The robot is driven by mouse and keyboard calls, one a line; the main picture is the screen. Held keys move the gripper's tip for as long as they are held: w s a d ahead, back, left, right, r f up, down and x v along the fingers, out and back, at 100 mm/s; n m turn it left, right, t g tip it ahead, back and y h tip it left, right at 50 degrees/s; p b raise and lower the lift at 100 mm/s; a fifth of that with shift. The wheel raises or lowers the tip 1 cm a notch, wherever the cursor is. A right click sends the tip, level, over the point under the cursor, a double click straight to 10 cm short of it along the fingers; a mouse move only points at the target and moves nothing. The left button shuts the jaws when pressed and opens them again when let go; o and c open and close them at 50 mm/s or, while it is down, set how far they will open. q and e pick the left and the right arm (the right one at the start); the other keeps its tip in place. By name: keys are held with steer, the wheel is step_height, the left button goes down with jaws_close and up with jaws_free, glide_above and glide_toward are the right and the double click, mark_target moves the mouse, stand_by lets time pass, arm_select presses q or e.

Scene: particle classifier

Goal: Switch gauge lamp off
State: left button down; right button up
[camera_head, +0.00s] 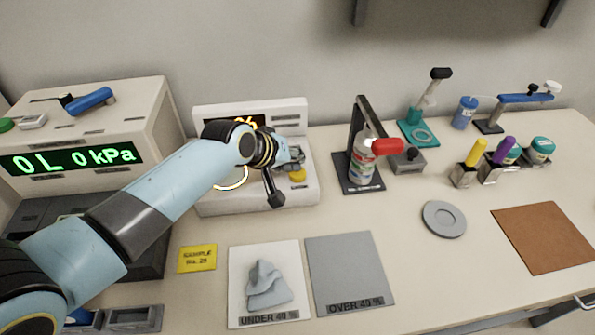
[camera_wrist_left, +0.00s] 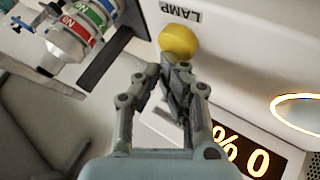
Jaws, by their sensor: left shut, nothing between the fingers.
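The white gauge (camera_head: 215,120) stands at the back of the table, left of centre. Its yellow lamp button (camera_head: 297,174) sits on the front right of its base. The wrist view shows this button (camera_wrist_left: 180,42) beside the word LAMP. A ring (camera_wrist_left: 300,112) on the gauge glows bright with a yellow edge; it is partly hidden behind my arm in the head view. My left gripper (camera_wrist_left: 172,62) is shut and empty, its fingertips right at the button. I cannot tell whether they touch it. The gauge display (camera_wrist_left: 245,158) is lit, partly covered by the gripper. My right gripper is out of view.
Left of the gauge is a beige box (camera_head: 85,120) with a green display. A white UNDER 40 % mat (camera_head: 240,312) and a grey OVER 40 % mat (camera_head: 350,260) lie in front.

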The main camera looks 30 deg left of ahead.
arm_select(q)
steer(key=shift+f, duration=0.3)
stand_by(0.5)
steer(key=shift+f+b, duration=0.6)
stand_by(0.5)
steer(key=shift+r, duration=0.15)
steer(key=shift+r+p, duration=1.2)
steer(key=shift+p, duration=0.2)
step_height(320, 180, up, 5)
steer(key=p, duration=0.5)
steer(key=shift+r, duration=0.1)
